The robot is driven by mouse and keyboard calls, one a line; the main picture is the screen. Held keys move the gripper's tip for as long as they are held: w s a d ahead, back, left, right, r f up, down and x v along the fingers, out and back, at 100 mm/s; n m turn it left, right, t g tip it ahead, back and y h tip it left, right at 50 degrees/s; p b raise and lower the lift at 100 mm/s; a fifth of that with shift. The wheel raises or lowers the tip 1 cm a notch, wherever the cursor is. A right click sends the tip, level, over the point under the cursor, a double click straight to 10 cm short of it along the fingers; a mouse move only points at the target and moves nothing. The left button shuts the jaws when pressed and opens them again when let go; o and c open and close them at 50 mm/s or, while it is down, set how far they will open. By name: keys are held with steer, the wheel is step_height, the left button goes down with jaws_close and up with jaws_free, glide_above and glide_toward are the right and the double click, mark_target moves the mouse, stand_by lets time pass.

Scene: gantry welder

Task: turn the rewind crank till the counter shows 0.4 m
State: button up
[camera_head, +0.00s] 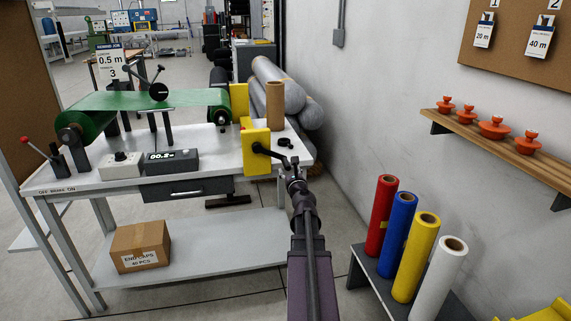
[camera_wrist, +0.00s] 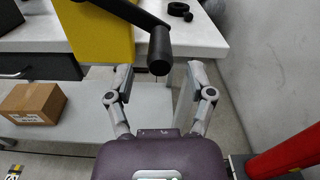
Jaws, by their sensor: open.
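The black rewind crank (camera_head: 268,152) sits on the front of a yellow housing (camera_head: 255,163) at the right end of the white table. In the wrist view, the crank's arm slants down to the right to a black grip (camera_wrist: 160,50). My gripper (camera_head: 295,166) is open, also seen in the wrist view (camera_wrist: 160,78). Its fingers are spread on both sides just below the grip's end, with nothing between the pads; contact is not visible. The counter (camera_head: 171,160) on the table appears to read 00.2; its last part is blurred.
Green sheet (camera_head: 150,99) spans the rollers. A card (camera_head: 110,64) reads 0.5 m. A cardboard tube (camera_head: 275,106) stands behind the housing. Coloured rolls (camera_head: 402,250) stand at right before the wall. A carton (camera_head: 139,246) sits on the lower shelf (camera_head: 215,246).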

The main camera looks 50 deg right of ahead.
mark_target(285, 163)
steer(key=shift+x, duration=3.15)
steer(key=shift+c, duration=0.2)
jaws_close()
